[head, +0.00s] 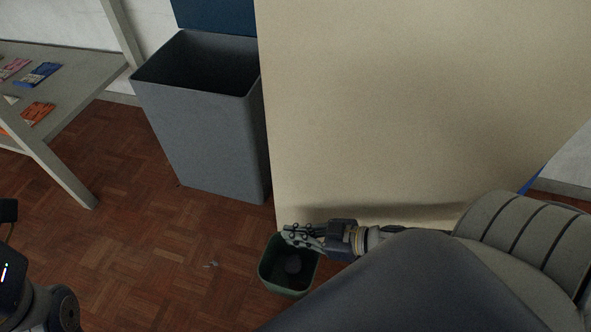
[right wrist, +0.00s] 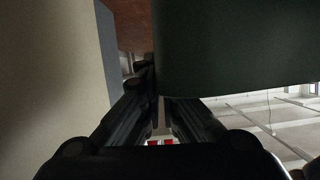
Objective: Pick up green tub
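The green tub (head: 276,284) is a small open-topped bin low by the foot of the beige panel, with a dark round spot inside. My right gripper (head: 292,235) is at its back rim in the head view. In the right wrist view the dark green tub wall (right wrist: 240,50) fills the upper right. My right fingers (right wrist: 158,92) are close together there, with the edge of the wall between them; one fingertip is hidden behind the tub. I cannot tell whether the tub touches the floor. At the far left, part of my left arm shows with a dark piece, perhaps its gripper (head: 7,216).
A large grey bin (head: 215,140) with an open blue lid stands behind the tub, left of the tall beige panel (head: 420,100). A grey table (head: 85,78) with coloured packets stands at the left. The parquet floor (head: 135,220) between is mostly clear.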

